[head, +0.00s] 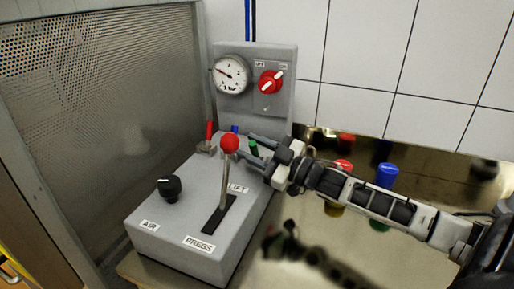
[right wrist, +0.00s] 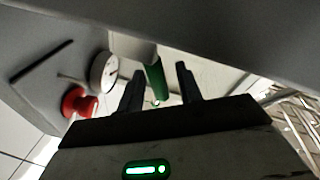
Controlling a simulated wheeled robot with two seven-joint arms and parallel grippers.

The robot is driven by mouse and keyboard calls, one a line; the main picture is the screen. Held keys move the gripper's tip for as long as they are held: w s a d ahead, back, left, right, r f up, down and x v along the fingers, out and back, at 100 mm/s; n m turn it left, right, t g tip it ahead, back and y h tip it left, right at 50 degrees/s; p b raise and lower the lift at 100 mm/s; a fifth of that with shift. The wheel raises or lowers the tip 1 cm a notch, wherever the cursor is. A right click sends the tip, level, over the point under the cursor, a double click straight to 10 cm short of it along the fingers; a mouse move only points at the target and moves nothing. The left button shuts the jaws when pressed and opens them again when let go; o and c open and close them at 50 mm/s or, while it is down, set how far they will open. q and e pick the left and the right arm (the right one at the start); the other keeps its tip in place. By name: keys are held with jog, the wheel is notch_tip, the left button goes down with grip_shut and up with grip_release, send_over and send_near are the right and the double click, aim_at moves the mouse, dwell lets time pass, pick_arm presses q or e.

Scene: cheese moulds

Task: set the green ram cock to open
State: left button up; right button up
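The green ram cock (head: 253,147) stands on top of the grey press box, behind the red-ball lever. In the right wrist view its green handle (right wrist: 156,82) shows between my two dark fingers, with a gap to either side. My right gripper (head: 246,146) comes in from the right, its fingers open around the green handle; it also shows in the right wrist view (right wrist: 160,72). I cannot tell whether a finger touches the handle. The cock's base is hidden. My left gripper is not in view.
The red-ball lever (head: 229,144) stands close in front of the fingers. A red cock (head: 209,131) and a blue cock (head: 235,129) are to the left. A gauge (head: 232,74) and red switch (head: 271,82) sit on the upright panel. A black knob (head: 169,188) is at front left.

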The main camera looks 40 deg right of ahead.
jog(key=shift+s, duration=0.1)
jog(key=v, duration=1.5)
jog(key=shift+s+d, duration=0.15)
jog(key=shift+s, duration=0.2)
jog(key=x, duration=1.4)
jog(key=shift+d, duration=0.1)
jog(key=shift+x, duration=1.05)
jog(key=shift+s+f, duration=0.1)
